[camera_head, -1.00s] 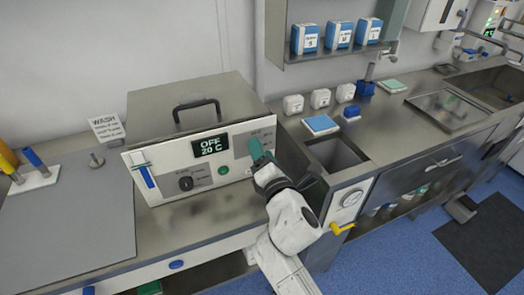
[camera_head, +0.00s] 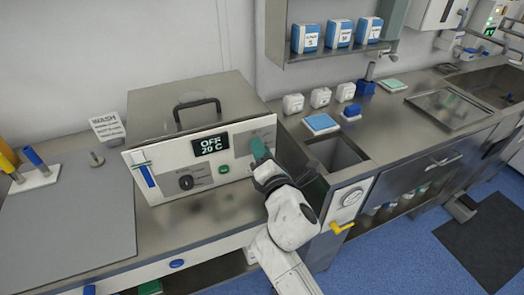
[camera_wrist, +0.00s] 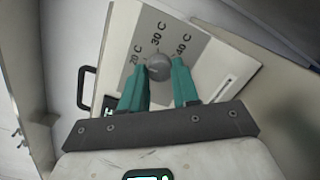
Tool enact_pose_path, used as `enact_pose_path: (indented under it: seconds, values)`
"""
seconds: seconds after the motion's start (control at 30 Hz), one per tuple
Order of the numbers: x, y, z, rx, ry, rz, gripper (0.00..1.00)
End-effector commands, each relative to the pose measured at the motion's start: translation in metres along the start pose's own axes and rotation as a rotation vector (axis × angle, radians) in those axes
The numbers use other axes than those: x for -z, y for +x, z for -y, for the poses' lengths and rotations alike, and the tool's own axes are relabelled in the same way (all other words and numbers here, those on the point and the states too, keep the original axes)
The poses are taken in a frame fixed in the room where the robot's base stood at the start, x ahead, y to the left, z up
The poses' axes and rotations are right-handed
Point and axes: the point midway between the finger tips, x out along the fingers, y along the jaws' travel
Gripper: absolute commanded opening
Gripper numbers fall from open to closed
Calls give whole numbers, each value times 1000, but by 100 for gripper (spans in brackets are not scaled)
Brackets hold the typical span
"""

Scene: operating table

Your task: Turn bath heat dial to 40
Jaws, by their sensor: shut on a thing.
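The bath (camera_head: 190,110) is a steel box with a black lid handle and a pale front panel. Its display (camera_head: 211,145) reads OFF, 20 C. In the wrist view the grey round heat dial (camera_wrist: 159,66) sits on a grey plate marked 20 C, 30 C and 40 C. My gripper (camera_wrist: 160,75) has its teal fingers on either side of the dial, shut on it. In the head view my gripper (camera_head: 261,150) is at the panel's right end and hides the dial. The dial's pointer cannot be made out.
A black knob (camera_head: 186,183), a green button (camera_head: 223,169) and a blue slider (camera_head: 147,176) are on the same panel. An open sink well (camera_head: 336,153) lies to the right. A wash sign (camera_head: 107,127) stands at the left.

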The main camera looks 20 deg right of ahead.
Motion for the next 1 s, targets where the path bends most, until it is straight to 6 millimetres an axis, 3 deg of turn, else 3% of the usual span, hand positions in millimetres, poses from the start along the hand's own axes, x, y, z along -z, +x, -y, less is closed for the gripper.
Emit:
enact_pose_path:
  seconds: [0.47, 1.0]
  values:
    - [0, 0, 0, 12, 139, -7, 0]
    - [-1, 0, 0, 49, 631, -31, 0]
